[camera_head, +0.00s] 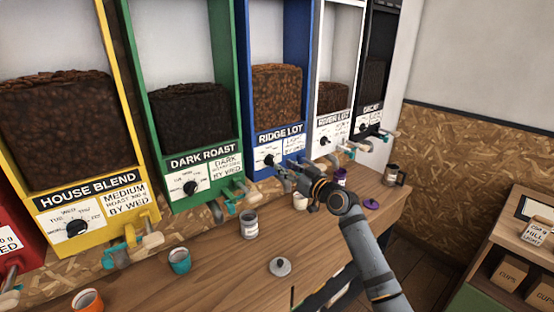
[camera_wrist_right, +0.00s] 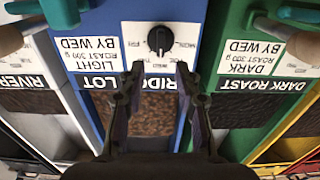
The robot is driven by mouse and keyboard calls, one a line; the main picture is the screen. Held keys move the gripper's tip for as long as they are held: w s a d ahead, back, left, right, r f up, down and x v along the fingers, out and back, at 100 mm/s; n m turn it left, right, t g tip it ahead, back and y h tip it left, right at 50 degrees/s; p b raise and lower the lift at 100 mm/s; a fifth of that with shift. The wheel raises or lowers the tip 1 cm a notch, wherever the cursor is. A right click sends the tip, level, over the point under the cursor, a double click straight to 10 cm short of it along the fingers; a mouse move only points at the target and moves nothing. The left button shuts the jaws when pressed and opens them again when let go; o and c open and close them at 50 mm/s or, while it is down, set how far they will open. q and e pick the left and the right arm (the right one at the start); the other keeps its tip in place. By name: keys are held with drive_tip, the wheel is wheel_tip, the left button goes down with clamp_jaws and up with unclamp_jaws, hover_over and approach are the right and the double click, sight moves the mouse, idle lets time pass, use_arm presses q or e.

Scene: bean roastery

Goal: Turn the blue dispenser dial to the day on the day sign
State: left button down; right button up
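The blue dispenser (camera_head: 246,90) stands mid-row against the wall, labelled Ridge Lot. Its black dial (camera_head: 269,160) sits on a white plate with day marks. In the right wrist view the picture is upside down, and the dial (camera_wrist_right: 160,41) shows just beyond my fingertips. Which day it points at is too small to tell. A card (camera_wrist_right: 90,42) beside it reads Light Roast, by Wed. My right gripper (camera_wrist_right: 158,72) is open and empty, its fingers apart and short of the dial. It also shows in front of the blue dispenser (camera_head: 290,172). I cannot identify a separate day sign. My left gripper is out of view.
Yellow (camera_head: 125,90), green (camera_head: 232,90), white and black dispensers flank the blue one, with spouts and handles jutting out.

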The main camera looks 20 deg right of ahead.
sight(271, 161)
drive_tip(key=p+x, duration=0.1)
drive_tip(key=x, duration=0.4)
drive_tip(key=shift+w, duration=0.15)
drive_tip(key=shift+a, duration=0.1)
drive_tip(key=shift+c, duration=0.4)
clamp_jaws()
